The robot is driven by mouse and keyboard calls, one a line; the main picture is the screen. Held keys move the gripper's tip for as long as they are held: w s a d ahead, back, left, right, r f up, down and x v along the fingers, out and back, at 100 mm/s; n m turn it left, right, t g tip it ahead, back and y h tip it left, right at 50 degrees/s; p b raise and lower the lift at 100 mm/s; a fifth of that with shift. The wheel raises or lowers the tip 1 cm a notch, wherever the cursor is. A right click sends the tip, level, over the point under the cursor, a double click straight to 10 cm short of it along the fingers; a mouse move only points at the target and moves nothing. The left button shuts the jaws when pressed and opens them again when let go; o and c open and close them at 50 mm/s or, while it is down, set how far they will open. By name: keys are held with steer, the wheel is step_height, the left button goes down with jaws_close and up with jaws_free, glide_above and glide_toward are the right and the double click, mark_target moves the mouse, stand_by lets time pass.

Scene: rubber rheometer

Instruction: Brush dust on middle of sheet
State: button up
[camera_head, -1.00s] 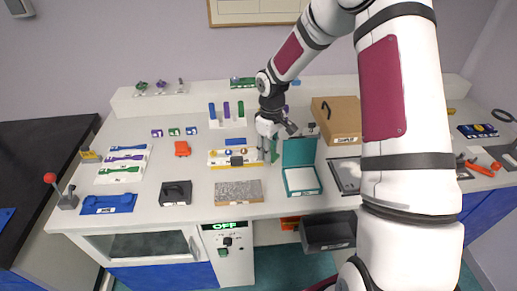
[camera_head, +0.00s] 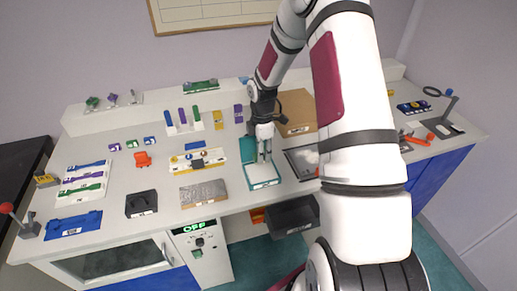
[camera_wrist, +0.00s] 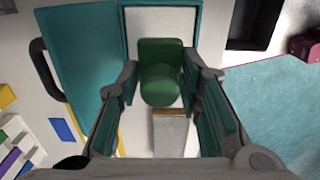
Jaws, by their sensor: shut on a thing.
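My gripper (camera_head: 264,157) is shut on a green brush-like tool with a rounded end (camera_wrist: 160,80). Its working end is hidden in the wrist view. The gripper is over an open teal box (camera_head: 262,186) with a pale white inside, which also shows behind the tool in the wrist view (camera_wrist: 160,22). I cannot tell whether the tool touches the white surface. I cannot tell which thing is the sheet, nor see any dust.
A dark tray (camera_head: 300,160) lies right of the box, and a cardboard box (camera_head: 297,112) stands behind. A pale fixture (camera_head: 197,161) sits behind the slab. A black holder (camera_head: 141,204) is at its left. A dark bin (camera_head: 291,216) is below the bench edge.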

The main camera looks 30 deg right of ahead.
steer(key=shift+f+b, duration=0.6)
steer(key=shift+f, duration=1.8)
steer(key=shift+f, duration=0.55)
stand_by(0.4)
steer(key=shift+r+p, duration=0.95)
steer(key=shift+r, duration=2.6)
steer(key=w+a+r+m+b, duration=0.1)
steer(key=w+a+m, duration=0.3)
steer(key=a+m, duration=0.3)
steer(key=w+a+r+m+b, duration=0.1)
steer(key=w+a+m, duration=0.4)
steer(key=a, duration=0.6)
steer(key=m+b, duration=0.1)
steer(key=m, duration=0.1)
steer(key=shift+r+m, duration=0.35)
steer(key=shift+m, duration=0.05)
